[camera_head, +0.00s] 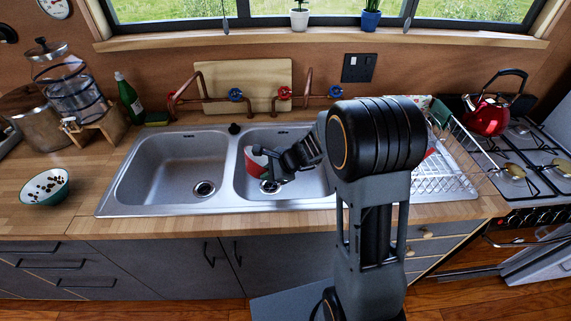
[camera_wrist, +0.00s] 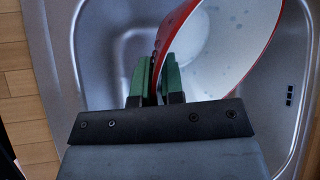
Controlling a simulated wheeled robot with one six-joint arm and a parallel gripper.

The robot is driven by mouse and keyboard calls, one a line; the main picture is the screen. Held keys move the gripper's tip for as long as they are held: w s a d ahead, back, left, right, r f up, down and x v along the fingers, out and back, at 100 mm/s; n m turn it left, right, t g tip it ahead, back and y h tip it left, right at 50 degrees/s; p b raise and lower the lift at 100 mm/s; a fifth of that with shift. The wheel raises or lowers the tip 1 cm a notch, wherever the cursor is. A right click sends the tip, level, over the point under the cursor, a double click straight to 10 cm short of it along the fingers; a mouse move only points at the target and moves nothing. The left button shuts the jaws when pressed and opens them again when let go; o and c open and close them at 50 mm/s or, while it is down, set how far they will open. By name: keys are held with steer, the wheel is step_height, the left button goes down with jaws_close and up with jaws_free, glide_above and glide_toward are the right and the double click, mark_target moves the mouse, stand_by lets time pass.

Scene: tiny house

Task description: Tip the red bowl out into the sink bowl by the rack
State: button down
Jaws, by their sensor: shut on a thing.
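The red bowl (camera_head: 256,159) is tilted over the right sink bowl (camera_head: 308,185), the one by the dish rack (camera_head: 447,172). In the wrist view the red bowl (camera_wrist: 222,45) shows its white inside with a few small specks or drops. My gripper (camera_head: 273,168) is shut on the bowl's rim. In the wrist view my gripper's green fingertips (camera_wrist: 158,85) pinch the wall near the rim. The sink bowl's metal floor (camera_wrist: 105,50) shows around the red bowl. My arm hides part of the sink bowl and the rack. I cannot tell whether anything has fallen into the sink.
The left sink bowl (camera_head: 167,172) is empty. A white and green bowl (camera_head: 45,187) with dark bits stands on the left counter. Copper taps (camera_head: 201,99) rise behind the sink. A green bottle (camera_head: 129,98) and a red kettle (camera_head: 487,115) stand at either side.

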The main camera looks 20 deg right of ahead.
mark_target(256, 176)
steer(key=a+h+p, duration=0.1)
steer(key=a+r+h+p, duration=0.1)
steer(key=s+a+n, duration=0.1)
steer(key=shift+a+r+t+h+p, duration=0.15)
steer(key=shift+a+t+h+p, duration=0.15)
steer(key=shift+h+p, duration=0.1)
steer(key=shift+s+a+r+n+t+h+p, duration=0.3)
steer(key=shift+a+r+h+p, duration=0.45)
steer(key=shift+p, duration=1.35)
steer(key=shift+s+a+r+n+t+h+p, duration=0.25)
steer(key=shift+a+r+h+p, duration=0.5)
steer(key=shift+p, duration=1.3)
steer(key=shift+d+f+h, duration=0.1)
steer(key=shift+f+h, duration=0.2)
